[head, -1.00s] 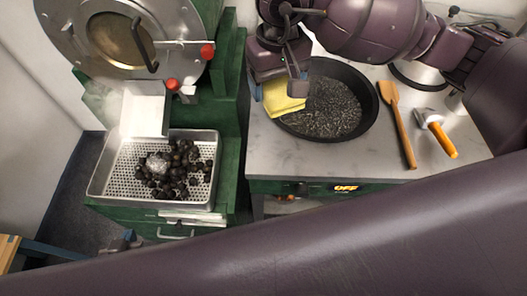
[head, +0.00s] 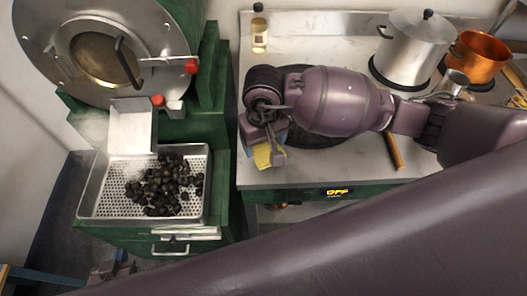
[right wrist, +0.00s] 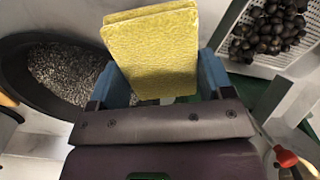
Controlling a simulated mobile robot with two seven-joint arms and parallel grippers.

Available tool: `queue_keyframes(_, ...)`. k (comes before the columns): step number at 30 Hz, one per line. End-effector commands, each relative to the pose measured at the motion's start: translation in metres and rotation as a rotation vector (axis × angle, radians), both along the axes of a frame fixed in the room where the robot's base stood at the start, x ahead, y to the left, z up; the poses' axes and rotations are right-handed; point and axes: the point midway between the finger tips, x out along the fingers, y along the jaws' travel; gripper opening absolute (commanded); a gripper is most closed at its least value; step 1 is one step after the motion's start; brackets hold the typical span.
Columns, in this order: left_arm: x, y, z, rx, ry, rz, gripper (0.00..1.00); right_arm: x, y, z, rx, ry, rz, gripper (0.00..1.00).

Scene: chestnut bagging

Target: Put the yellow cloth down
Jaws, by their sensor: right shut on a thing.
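The yellow cloth (head: 263,157) is folded and held in my right gripper (head: 268,150), at the left edge of the counter, left of the dark pan. In the right wrist view the cloth (right wrist: 155,50) fills the space between the blue fingers, which are shut on it. Whether the cloth touches the counter I cannot tell. My left gripper (head: 118,268) shows small and dark at the lower left of the head view, below the tray stand; its fingers are unclear.
The pan (right wrist: 60,70) of dark grit is partly hidden by my right arm. A perforated tray (head: 92,200) with dark chestnuts stands left under the roaster chute (head: 130,130). A steel pot (head: 415,48), copper pot (head: 478,55) and bottle (head: 260,30) stand behind. The counter front (head: 310,178) has bare room.

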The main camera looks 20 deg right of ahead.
Motion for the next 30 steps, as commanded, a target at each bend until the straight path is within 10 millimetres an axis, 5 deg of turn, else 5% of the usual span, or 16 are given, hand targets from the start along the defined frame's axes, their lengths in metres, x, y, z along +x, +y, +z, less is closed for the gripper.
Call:
queue_keyframes(15,-0.001,0.001,-0.001,0.001,0.003,0.001,0.00,0.000,0.000,-0.049,0.001,0.003,-0.003,0.55)
queue_keyframes(29,-0.002,0.001,-0.005,0.002,0.005,0.000,0.00,0.000,0.000,-0.056,0.000,0.000,-0.001,0.55)
queue_keyframes(30,-0.002,0.001,-0.005,0.002,0.005,0.000,0.00,0.000,0.000,-0.055,0.000,0.000,-0.001,0.77)
